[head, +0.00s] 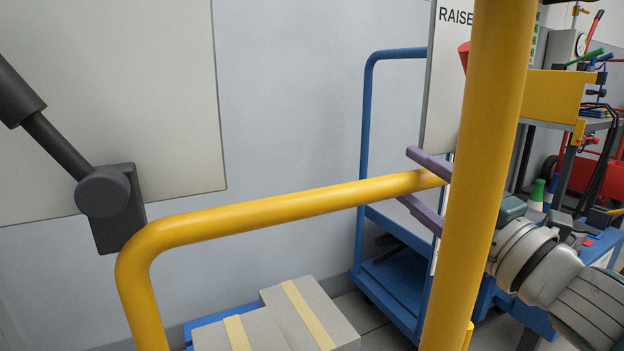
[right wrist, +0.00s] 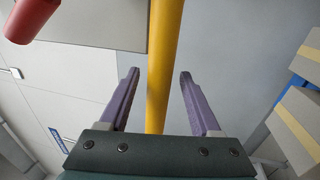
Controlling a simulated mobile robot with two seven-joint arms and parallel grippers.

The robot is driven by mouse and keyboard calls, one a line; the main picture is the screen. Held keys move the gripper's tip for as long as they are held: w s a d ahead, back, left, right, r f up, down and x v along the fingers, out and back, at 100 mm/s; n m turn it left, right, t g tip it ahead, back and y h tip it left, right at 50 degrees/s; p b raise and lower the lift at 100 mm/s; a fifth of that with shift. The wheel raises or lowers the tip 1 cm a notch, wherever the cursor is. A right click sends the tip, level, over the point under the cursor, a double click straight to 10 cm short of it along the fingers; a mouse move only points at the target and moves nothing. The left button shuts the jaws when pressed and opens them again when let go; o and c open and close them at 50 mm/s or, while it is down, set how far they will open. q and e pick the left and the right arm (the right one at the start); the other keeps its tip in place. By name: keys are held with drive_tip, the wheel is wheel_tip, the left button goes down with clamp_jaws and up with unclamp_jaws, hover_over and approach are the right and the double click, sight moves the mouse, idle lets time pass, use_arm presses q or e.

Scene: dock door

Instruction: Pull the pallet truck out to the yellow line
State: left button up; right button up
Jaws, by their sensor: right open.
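A thick yellow tube (head: 290,200) runs across the head view, bending down at its left end; I cannot tell whether it is part of the pallet truck. My right gripper (head: 425,188) has purple fingers, open, one above and one below this tube near its right end. In the right wrist view the tube (right wrist: 162,80) passes between the two fingers (right wrist: 158,80), with a gap on each side. Taped cartons (head: 310,312) lie low, with a blue edge (head: 215,318) under them. My left gripper and the yellow line are not in view.
A thick yellow upright (head: 490,140) stands close in front, partly hiding my right arm. A blue trolley (head: 395,290) stands behind, by a white sign (head: 440,90). A dark rod and block (head: 118,205) show at left. A cluttered bench (head: 565,95) is at right.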

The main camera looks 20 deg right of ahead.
clamp_jaws()
idle(0.6)
idle(0.9)
